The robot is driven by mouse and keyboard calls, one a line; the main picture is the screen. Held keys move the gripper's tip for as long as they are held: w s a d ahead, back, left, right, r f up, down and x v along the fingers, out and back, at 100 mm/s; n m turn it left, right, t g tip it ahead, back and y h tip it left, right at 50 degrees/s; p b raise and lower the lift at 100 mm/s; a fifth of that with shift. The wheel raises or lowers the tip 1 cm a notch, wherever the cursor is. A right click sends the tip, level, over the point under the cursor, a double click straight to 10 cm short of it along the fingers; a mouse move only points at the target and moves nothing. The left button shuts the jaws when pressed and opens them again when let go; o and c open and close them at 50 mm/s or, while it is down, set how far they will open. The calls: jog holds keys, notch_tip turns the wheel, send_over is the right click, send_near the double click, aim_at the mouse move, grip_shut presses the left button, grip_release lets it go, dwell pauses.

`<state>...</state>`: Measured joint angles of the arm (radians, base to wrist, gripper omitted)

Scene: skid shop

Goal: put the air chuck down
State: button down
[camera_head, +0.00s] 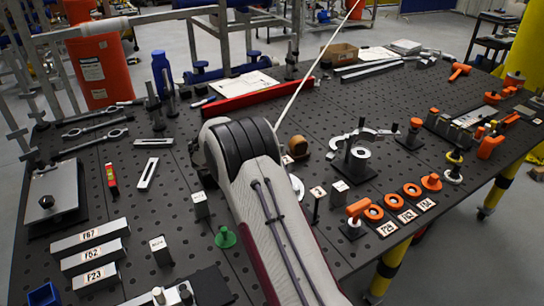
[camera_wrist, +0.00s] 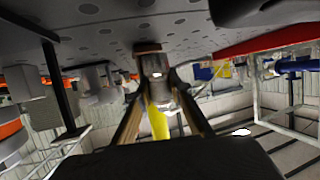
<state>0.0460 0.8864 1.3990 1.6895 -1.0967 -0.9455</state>
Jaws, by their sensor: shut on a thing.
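My gripper (camera_wrist: 157,100) shows in the wrist view, its two fingers closing in on a small grey piece with a brown end, which I take to be the air chuck (camera_wrist: 154,67). The perforated dark tabletop lies across the top of that view, close beyond the piece. I cannot tell whether the piece touches the tabletop. In the head view my own arm hides the gripper and what it holds. The dark perforated table (camera_head: 225,270) fills most of that view.
A red bar (camera_head: 255,97) lies behind my arm. A brown rounded knob (camera_head: 298,145) stands just right of it. Grey blocks (camera_head: 90,240) lie front left.

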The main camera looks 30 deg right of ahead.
dwell(0.3)
jog(key=shift+f, duration=1.9)
jog(key=shift+f, duration=0.15)
jog(key=c, duration=1.8)
grip_release()
jog(key=shift+c, duration=0.2)
jog(key=shift+r, duration=0.2)
jog(key=v, duration=0.3)
jog(key=shift+a, duration=0.15)
notch_tip(320, 180, up, 7)
